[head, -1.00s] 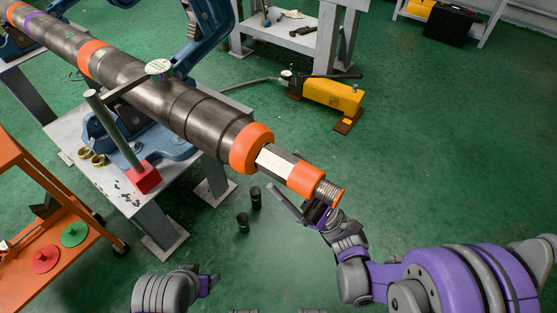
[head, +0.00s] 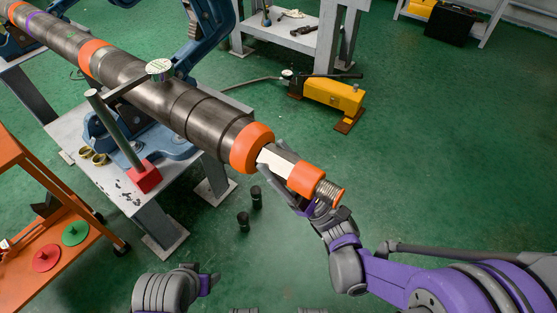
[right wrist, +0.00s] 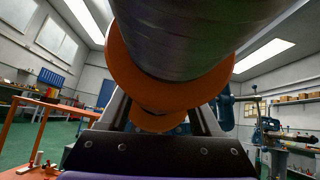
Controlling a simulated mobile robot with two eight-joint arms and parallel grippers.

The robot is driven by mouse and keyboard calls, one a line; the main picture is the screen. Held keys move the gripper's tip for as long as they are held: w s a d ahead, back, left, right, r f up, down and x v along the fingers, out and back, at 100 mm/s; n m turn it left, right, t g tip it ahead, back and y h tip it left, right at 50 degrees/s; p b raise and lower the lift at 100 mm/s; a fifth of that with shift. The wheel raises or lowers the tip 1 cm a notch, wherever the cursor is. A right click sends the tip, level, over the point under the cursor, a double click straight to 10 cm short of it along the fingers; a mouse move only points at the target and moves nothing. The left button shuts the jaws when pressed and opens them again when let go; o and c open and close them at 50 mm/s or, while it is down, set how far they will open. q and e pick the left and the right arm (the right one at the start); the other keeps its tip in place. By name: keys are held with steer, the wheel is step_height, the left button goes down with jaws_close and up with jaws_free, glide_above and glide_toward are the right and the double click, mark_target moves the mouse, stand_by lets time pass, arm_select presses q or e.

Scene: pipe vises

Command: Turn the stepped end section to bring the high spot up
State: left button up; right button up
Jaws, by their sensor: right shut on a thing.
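The long dark steel pipe (head: 130,75) runs from upper left to the middle in the head view. Its stepped end section (head: 195,118) leads to a wide orange collar (head: 250,148), a pale flat-sided part (head: 274,160), a smaller orange collar (head: 305,178) and a threaded tip (head: 328,194). My right gripper (head: 286,172) is shut on the pale part, one finger on each side. In the right wrist view the fingers (right wrist: 160,105) flank it below the orange collar (right wrist: 170,92). A dial gauge (head: 159,69) sits over the pipe.
The gauge's post stands on a red base (head: 145,178) on the grey vise table (head: 62,130). An orange cart (head: 20,240) is at left. A yellow pump (head: 333,94) lies on the floor behind. Two black cylinders (head: 256,196) stand below the pipe. The green floor at right is clear.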

steer(key=c, duration=0.3)
steer(key=shift+n+g, duration=0.4)
steer(key=shift+n, duration=0.1)
steer(key=n+g+p, duration=0.1)
steer(key=n+g, duration=0.3)
steer(key=n+g+y+p, duration=0.1)
steer(key=n+g, duration=0.3)
steer(key=n, duration=0.1)
steer(key=shift+y, duration=0.3)
steer(key=n+g+h+p, duration=0.1)
steer(key=n+g, duration=0.1)
steer(key=n+g+p, duration=0.1)
steer(key=n+g, duration=0.1)
steer(key=n, duration=0.1)
steer(key=shift+s+r+n+g+h, duration=0.1)
steer(key=shift+n+g+h, duration=0.2)
steer(key=shift+h, duration=0.1)
steer(key=n+g+h+p, duration=0.1)
steer(key=n+h+p, duration=0.1)
steer(key=n, duration=0.1)
steer(key=n+g+h+p, duration=0.1)
steer(key=n+h+p, duration=0.1)
steer(key=n+p, duration=0.1)
steer(key=shift+f+n+t+h+p, duration=0.15)
steer(key=shift+n+h+p, duration=0.6)
steer(key=shift+h+p, duration=0.1)
steer(key=shift+f+n+t+h+p, duration=0.1)
steer(key=shift+n+t+h+p, duration=0.05)
steer(key=shift+n+h+p, duration=0.65)
